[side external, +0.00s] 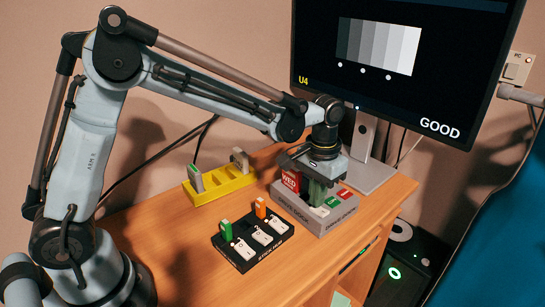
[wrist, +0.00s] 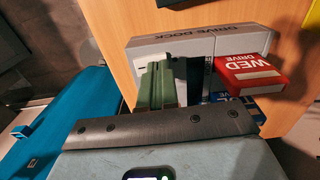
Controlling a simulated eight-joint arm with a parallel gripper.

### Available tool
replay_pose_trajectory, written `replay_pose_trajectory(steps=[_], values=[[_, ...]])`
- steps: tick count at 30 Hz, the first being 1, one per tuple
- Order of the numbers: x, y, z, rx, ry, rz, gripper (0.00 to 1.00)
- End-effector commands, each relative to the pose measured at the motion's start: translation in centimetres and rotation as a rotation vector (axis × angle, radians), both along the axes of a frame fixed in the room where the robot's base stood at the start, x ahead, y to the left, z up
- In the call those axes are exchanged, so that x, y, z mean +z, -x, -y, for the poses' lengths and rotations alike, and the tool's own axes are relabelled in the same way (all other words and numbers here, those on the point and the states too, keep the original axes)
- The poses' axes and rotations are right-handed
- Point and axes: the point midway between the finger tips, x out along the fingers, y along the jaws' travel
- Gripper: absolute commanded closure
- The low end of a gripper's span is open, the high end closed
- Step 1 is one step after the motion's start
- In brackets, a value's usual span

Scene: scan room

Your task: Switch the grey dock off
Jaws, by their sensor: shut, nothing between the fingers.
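The grey dock (side external: 310,217), lettered DRIVE DOCK, stands near the right part of the wooden desk. A red drive marked WED (side external: 291,180) stands upright in it. Small red (side external: 332,202), green (side external: 343,194) and white (side external: 319,211) parts show on its top. My gripper (side external: 317,197) is shut and empty, pointing down over the dock's top. In the wrist view its green fingers (wrist: 163,80) cover part of the grey dock (wrist: 228,38). The red drive (wrist: 248,74) is beside them, with a blue one (wrist: 238,103) partly hidden. I cannot tell whether the fingertips touch the dock.
A black hub (side external: 240,257) with green (side external: 226,230) and orange (side external: 260,208) sticks stands to the left. A yellow rack (side external: 219,187) is behind it. A monitor (side external: 400,60) reading GOOD stands behind the dock. The desk's front left is clear.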

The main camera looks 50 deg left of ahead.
Motion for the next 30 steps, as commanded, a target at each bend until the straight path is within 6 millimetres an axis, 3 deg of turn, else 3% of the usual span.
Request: replay_pose_trajectory(steps=[21,30], values=[[5.3,0.0,0.0,0.000,0.000,0.000,1.00],[6.4,0.0,0.0,0.000,0.000,0.000,1.00]])
